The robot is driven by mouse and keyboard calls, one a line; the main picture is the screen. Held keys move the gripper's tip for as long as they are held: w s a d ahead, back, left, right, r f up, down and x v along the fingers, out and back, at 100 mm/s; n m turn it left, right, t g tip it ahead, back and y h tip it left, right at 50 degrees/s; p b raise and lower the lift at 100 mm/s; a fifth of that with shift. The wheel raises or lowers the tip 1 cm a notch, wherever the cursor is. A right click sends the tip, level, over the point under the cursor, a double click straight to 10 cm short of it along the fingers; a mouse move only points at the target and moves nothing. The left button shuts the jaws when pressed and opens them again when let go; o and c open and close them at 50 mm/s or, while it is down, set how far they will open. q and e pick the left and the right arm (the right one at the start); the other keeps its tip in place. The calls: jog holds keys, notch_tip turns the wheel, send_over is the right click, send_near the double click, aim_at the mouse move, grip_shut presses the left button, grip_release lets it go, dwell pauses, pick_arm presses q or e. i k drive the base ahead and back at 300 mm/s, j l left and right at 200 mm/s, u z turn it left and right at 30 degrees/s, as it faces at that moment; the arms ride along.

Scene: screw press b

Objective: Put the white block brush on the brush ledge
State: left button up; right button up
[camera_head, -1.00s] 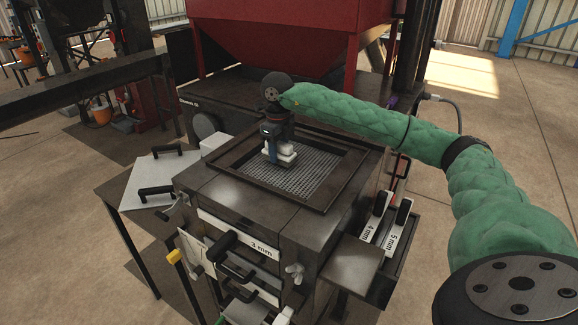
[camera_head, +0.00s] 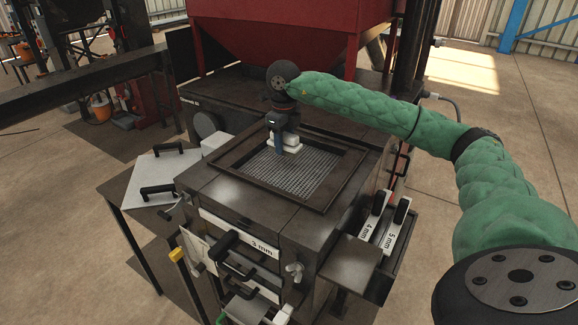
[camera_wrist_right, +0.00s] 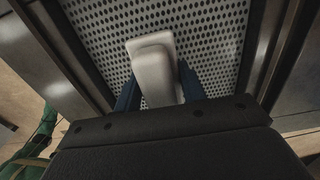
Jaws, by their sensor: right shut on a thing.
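The white block brush (camera_head: 291,141) is between the blue fingers of my right gripper (camera_head: 279,142), over the back part of the perforated screen in the machine's top frame. In the right wrist view, the brush (camera_wrist_right: 154,70) sits in the right gripper (camera_wrist_right: 160,92), with the screen (camera_wrist_right: 215,40) behind it. I cannot tell whether the brush touches the screen. A bare flat dark ledge (camera_head: 352,264) juts from the machine's right front side; I cannot tell for sure that it is the brush ledge. My left gripper is not in view.
A raised dark frame (camera_head: 333,187) borders the screen. Screens with black handles marked 4 mm (camera_head: 371,228) and 5 mm (camera_head: 394,235) stand in a rack beside the flat ledge. A red hopper (camera_head: 280,35) rises behind. A plate with handles (camera_head: 157,176) lies at left.

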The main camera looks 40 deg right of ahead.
aim_at(348, 270)
jog(key=k+j, duration=0.8)
